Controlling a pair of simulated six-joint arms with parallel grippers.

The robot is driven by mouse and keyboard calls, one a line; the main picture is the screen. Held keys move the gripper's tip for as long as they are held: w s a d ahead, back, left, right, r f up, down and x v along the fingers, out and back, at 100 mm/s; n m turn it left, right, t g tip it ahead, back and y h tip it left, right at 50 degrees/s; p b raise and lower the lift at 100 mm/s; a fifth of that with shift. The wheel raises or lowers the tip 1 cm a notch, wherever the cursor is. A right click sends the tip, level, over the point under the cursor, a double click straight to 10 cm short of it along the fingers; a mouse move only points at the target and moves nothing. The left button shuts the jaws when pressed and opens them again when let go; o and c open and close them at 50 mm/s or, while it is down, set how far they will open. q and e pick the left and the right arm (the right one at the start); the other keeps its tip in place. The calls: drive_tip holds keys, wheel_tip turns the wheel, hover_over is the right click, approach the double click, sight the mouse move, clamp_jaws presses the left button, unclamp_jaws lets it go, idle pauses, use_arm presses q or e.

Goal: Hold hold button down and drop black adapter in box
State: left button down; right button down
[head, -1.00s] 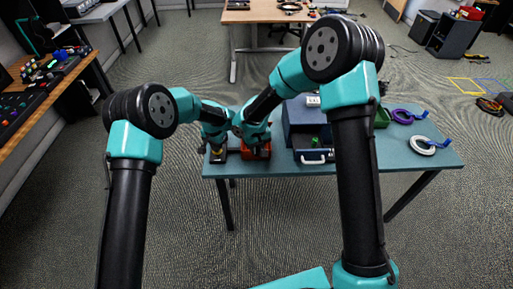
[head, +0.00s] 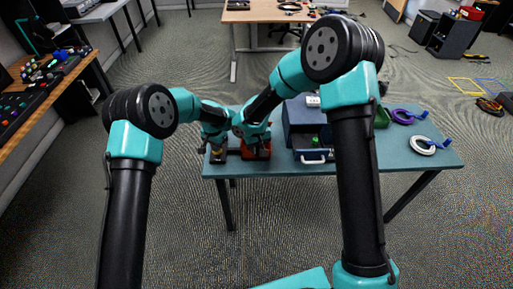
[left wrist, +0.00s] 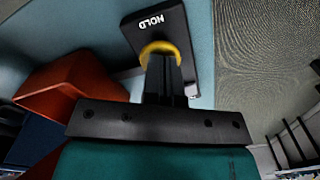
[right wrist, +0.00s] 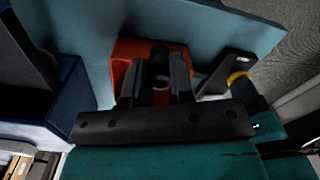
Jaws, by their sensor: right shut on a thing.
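The hold button box, a black plate marked HOLD (left wrist: 155,22) with a yellow ring (left wrist: 160,48), lies on the table's left end. My left gripper (left wrist: 165,70) is shut, with its fingertips at the yellow ring; the button under them is hidden. The button box also shows in the right wrist view (right wrist: 228,68). My right gripper (right wrist: 157,75) is over the open orange-red box (right wrist: 125,60). It is shut on a dark piece, seemingly the black adapter (right wrist: 160,54), mostly hidden between the fingers. The box also shows in the head view (head: 256,155), below the right gripper.
A dark blue case (head: 300,118) with a white-handled drawer (head: 314,157) stands right of the orange box. Purple (head: 402,116) and white (head: 422,146) cable coils lie on the table's right side. The table's front strip (head: 380,163) is clear.

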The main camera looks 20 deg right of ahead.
idle(1.2)
drive_tip(key=shift+w+d+r+n, duration=0.35)
drive_tip(key=shift+w+d+n, duration=0.55)
drive_tip(key=shift+w+n, duration=1.05)
drive_tip(key=shift+w+d+r+n, duration=0.4)
drive_tip(key=shift+w+d+n, duration=0.65)
drive_tip(key=shift+n, duration=1.55)
drive_tip(key=shift+w+d+r+n, duration=0.35)
drive_tip(key=shift+w+d+n, duration=0.4)
drive_tip(key=shift+w+n, duration=1.25)
drive_tip(key=shift+s+n, duration=0.25)
drive_tip(key=shift+f, duration=3.1)
drive_tip(key=shift+f, duration=0.1)
drive_tip(key=shift+f, duration=1.8)
drive_tip(key=shift+f, duration=0.35)
